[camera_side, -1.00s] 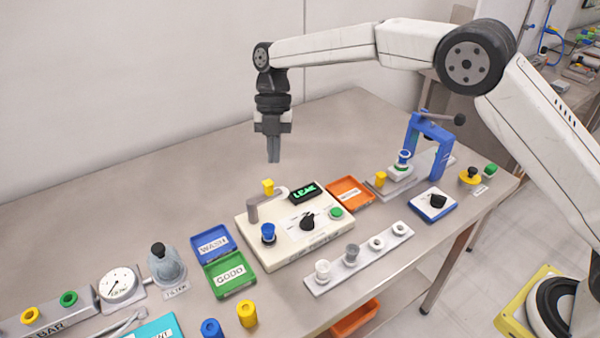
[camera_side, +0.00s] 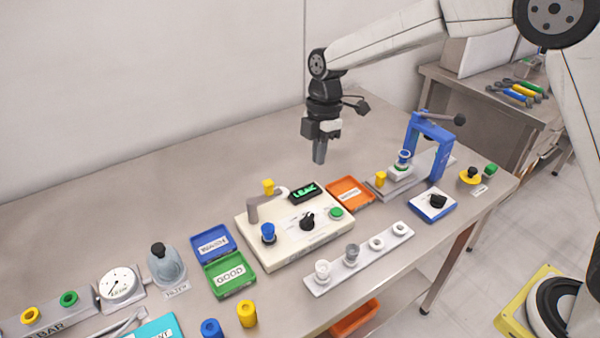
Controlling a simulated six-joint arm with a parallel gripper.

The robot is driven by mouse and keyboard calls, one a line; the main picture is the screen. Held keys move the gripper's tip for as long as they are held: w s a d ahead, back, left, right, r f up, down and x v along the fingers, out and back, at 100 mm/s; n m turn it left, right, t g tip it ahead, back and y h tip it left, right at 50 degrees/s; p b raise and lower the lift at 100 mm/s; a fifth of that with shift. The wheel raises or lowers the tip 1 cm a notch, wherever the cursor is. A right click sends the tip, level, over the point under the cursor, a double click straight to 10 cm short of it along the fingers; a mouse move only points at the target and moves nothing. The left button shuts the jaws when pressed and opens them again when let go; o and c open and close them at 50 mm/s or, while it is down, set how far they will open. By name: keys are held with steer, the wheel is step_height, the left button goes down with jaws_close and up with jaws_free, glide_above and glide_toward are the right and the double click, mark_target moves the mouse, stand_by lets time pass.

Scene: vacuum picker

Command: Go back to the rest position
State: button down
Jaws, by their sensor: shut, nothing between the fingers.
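My gripper (camera_side: 319,152) hangs fingers down in the air above the back middle of the bench (camera_side: 150,190). Its fingers are together with nothing between them. It is behind and above the cream test box (camera_side: 290,247), which has a lit green LEAK display (camera_side: 305,192). It is clear of everything on the bench. The orange tray (camera_side: 349,194) is below and a little to the right of it.
A blue press (camera_side: 440,150) stands at the right. A blue WASH tray (camera_side: 212,240) and a green GOOD tray (camera_side: 230,273) lie left of the test box. A white strip (camera_side: 360,258) with several cups lies in front. The bench's back left is clear.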

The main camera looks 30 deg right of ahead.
steer(key=s+d+f+m+t, duration=0.1)
steer(key=s+d+f+m, duration=0.1)
steer(key=s+d+m, duration=0.4)
steer(key=s+d+f+m+t+h, duration=0.1)
steer(key=s+d+m, duration=0.5)
steer(key=s+m, duration=0.6)
steer(key=shift+s+f+m+t+h, duration=0.35)
steer(key=shift+s+f+t, duration=0.4)
steer(key=shift+s, duration=0.3)
